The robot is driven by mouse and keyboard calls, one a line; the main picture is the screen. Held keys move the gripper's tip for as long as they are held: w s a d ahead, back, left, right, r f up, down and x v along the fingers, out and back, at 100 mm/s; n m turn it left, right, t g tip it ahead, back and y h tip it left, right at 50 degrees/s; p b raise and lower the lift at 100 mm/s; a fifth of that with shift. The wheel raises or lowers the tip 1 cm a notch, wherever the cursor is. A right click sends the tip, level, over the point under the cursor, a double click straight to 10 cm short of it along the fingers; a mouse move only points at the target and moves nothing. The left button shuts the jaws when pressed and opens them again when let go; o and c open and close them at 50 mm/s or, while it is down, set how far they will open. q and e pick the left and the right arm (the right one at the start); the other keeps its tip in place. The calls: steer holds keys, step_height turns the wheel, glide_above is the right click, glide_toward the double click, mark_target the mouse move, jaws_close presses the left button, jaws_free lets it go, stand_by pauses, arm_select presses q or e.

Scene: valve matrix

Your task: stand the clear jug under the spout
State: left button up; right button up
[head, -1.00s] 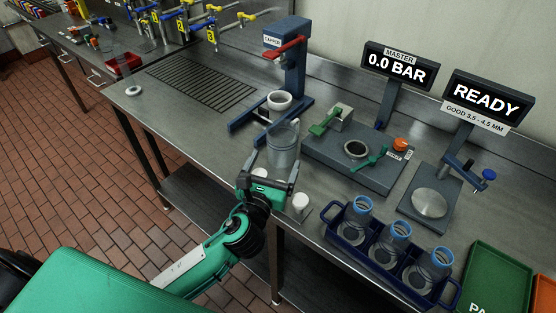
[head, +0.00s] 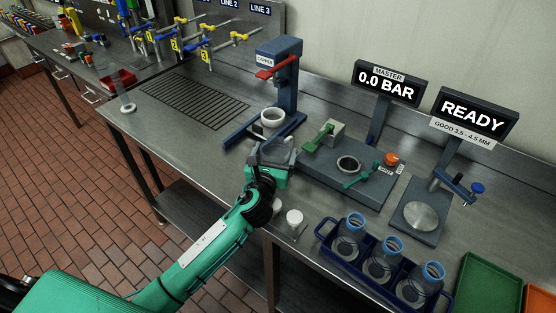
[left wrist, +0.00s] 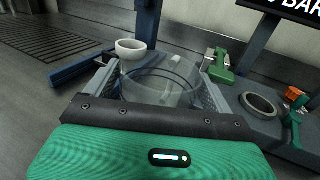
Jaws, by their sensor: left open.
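My left gripper (head: 272,152) is open at the front of the bench, below the capper stand. In the left wrist view a clear, round-walled vessel, which looks like the clear jug (left wrist: 163,82), sits between the spread fingers (left wrist: 155,90). Its far wall and rim show, and the gripper body hides its lower part. I cannot tell whether the fingers touch it. In the head view the gripper largely hides it. My right gripper is not in view.
The capper stand (head: 287,80) holds a white cup (head: 272,118). Right of the gripper is a grey fixture (head: 375,185) with green handles. A blue carrier (head: 325,240) of bottles and a small white cap (head: 294,217) stand near the front edge. A slotted drain (head: 195,103) lies clear at left.

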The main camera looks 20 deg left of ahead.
arm_select(q)
steer(key=shift+w, duration=0.75)
steer(key=c, duration=1.2)
steer(key=shift+r, duration=0.15)
